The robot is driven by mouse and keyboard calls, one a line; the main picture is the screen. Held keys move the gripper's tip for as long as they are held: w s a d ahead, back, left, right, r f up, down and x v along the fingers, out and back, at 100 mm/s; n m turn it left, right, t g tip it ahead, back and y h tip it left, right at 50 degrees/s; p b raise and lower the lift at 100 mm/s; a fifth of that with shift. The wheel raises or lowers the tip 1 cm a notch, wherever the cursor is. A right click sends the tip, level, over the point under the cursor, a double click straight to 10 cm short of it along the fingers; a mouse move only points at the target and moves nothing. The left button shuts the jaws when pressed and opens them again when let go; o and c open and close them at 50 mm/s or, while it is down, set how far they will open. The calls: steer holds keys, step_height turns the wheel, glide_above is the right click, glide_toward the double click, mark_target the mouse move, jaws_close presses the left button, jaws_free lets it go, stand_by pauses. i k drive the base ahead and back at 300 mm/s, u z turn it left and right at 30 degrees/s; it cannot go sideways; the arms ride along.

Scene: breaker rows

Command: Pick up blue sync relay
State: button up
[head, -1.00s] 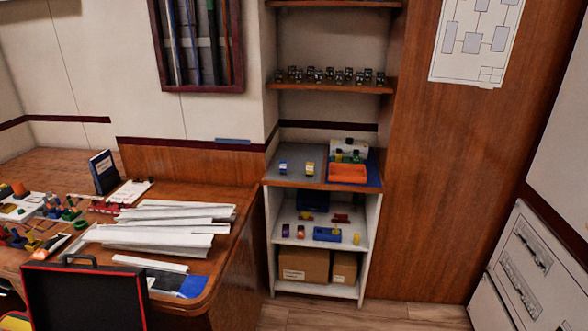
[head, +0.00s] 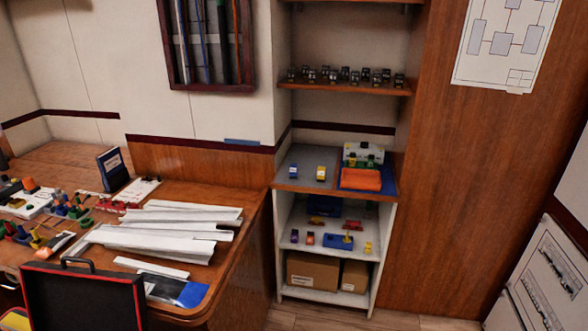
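A small blue block with a white face (head: 293,171), which looks like the blue sync relay, stands upright on the grey counter (head: 301,157) of the shelf unit. A similar yellow block (head: 321,173) stands just to its right, apart from it. Labels on both are too small to read. My gripper is not in view, and nothing touches the blue block.
An orange-red tray (head: 360,179) and a white box (head: 363,153) sit right of the blocks. Lower shelves hold small coloured parts and cardboard boxes (head: 312,270). A cluttered wooden desk (head: 230,193) and black case (head: 84,300) stand at left.

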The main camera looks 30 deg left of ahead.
mark_target(293, 167)
steer(key=z, duration=0.05)
steer(key=i, duration=2.7)
steer(key=u, duration=2.6)
